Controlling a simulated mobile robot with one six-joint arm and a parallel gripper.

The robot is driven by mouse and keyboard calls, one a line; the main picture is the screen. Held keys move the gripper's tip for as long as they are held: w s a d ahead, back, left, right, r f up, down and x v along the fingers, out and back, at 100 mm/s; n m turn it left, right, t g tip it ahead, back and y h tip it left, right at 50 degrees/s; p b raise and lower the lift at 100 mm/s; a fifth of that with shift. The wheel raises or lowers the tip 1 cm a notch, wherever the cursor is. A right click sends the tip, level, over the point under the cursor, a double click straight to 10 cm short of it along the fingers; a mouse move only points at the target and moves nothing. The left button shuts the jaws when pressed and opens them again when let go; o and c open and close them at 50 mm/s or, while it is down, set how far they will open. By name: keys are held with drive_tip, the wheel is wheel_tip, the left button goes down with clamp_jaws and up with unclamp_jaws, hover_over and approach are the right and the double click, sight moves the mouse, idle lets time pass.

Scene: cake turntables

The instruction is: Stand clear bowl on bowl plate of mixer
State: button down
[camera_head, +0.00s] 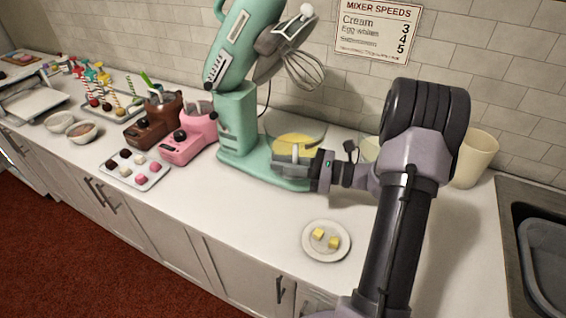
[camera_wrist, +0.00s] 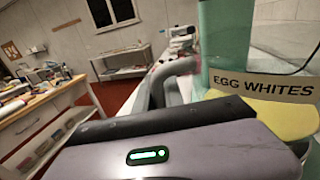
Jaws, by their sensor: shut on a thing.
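The teal stand mixer (camera_head: 238,122) stands against the wall with its head tilted up and a whisk (camera_head: 303,70) hanging from it. The clear bowl (camera_head: 318,131) with yellow contents is over the mixer's base (camera_head: 262,172), in front of the column. In the wrist view, an "EGG WHITES" label (camera_wrist: 265,85) shows above the yellow contents. My gripper (camera_head: 289,157) comes from the right and is shut on the near side of the clear bowl. The bowl looks about upright. The bowl plate is hidden, and I cannot tell whether the bowl touches it.
A white plate (camera_head: 313,254) with two yellow cubes lies in front. A cream cup (camera_head: 478,160) and a dark sink (camera_head: 512,200) are at right. Pink (camera_head: 190,140) and brown (camera_head: 150,128) machines stand left, behind a tray of sweets (camera_head: 128,181).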

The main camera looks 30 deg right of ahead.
drive_tip(key=shift+f, duration=0.35)
drive_tip(key=c, duration=1.3)
unclamp_jaws()
drive_tip(key=shift+c, duration=0.2)
drive_tip(key=p+v, duration=0.3)
drive_tip(key=v, duration=1.4)
drive_tip(key=a+r+n+g+h, duration=0.1)
drive_tip(key=a+r+n+g, duration=0.4)
drive_tip(key=a, duration=0.6)
drive_tip(key=a+r+n+g+h, duration=0.1)
drive_tip(key=a+r+n+g, duration=0.1)
drive_tip(key=a+n+g, duration=0.65)
drive_tip(key=s+a+r+n+t+h, duration=0.2)
drive_tip(key=s+a+n+t+h, duration=0.1)
drive_tip(key=a, duration=0.4)
drive_tip(key=s+a+r+n+t+h, duration=0.2)
drive_tip(key=s+a+n+t+h, duration=0.1)
drive_tip(key=s+a+n+h, duration=0.2)
drive_tip(key=shift+s+a+r+n+b, duration=0.15)
drive_tip(key=shift+a+r+n+b, duration=0.25)
drive_tip(key=shift+a+n, duration=0.4)
